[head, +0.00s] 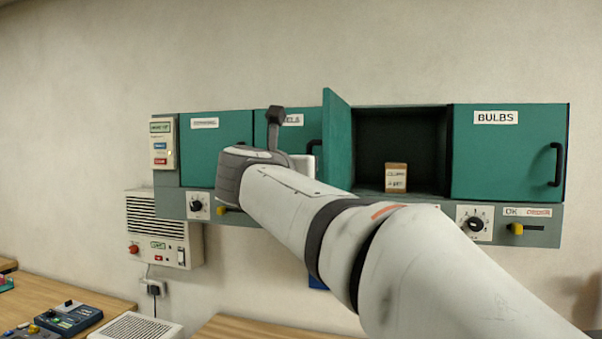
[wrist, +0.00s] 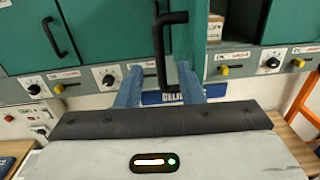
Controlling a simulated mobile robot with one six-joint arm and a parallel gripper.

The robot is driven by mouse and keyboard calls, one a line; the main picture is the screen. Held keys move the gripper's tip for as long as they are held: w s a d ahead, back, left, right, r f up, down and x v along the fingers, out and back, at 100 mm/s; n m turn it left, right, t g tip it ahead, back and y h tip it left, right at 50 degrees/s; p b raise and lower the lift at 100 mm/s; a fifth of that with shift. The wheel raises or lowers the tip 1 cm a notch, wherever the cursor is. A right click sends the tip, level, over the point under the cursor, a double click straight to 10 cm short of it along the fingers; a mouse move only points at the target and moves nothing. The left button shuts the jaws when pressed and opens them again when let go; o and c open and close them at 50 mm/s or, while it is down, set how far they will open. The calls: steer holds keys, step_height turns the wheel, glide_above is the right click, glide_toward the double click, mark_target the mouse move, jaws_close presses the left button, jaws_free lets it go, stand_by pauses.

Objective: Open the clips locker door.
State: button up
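A row of teal lockers hangs on the wall. In the head view one door (head: 338,140) stands swung out to the left, beside an open dark compartment; no label reading "clips" is legible, so I cannot confirm which locker it is. My gripper is hidden behind my arm in the head view. In the wrist view my gripper (wrist: 160,80) has its two blue fingers apart. A black bar handle (wrist: 163,55) stands between them, with gaps on both sides. It appears to belong to the swung-out door (wrist: 195,35), though the overlap makes this uncertain.
A small labelled box (head: 396,177) sits in the open compartment. The closed BULBS door (head: 500,155) is at right. Knobs and yellow sliders line the panel below (head: 543,212). A vented wall unit (head: 160,215) and a wooden bench (head: 100,297) are lower left.

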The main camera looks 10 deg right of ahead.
steer(key=v, duration=0.2)
steer(key=shift+s+a, duration=0.2)
steer(key=shift+s, duration=0.1)
steer(key=s+a+f+n+g+y, duration=0.1)
steer(key=s+a+f+n+y, duration=0.1)
steer(key=f+n+y, duration=0.65)
steer(key=s+a+f+n+y, duration=0.15)
steer(key=f+n, duration=0.45)
steer(key=n, duration=0.7)
steer(key=s+a+f+n+g+y, duration=0.1)
steer(key=s+a+f+n+y, duration=0.25)
steer(key=f+n, duration=0.6)
steer(key=s+d+f+n+g+h, duration=0.1)
steer(key=s+d+f+n+g, duration=0.2)
steer(key=s+f, duration=0.3)
steer(key=s+d+f+n+g+h, duration=0.1)
steer(key=s+d+f+n+g, duration=0.2)
steer(key=s+f, duration=0.3)
steer(key=s+d+f+n+g+h+b, duration=0.1)
steer(key=s+d+f+n+g, duration=0.1)
steer(key=s+f+n, duration=0.3)
step_height(320, 180, down, 3)
steer(key=shift+s+d+r+n+g+h, duration=0.1)
steer(key=shift+s+d+n+g+h, duration=0.25)
steer(key=shift+s+g, duration=0.4)
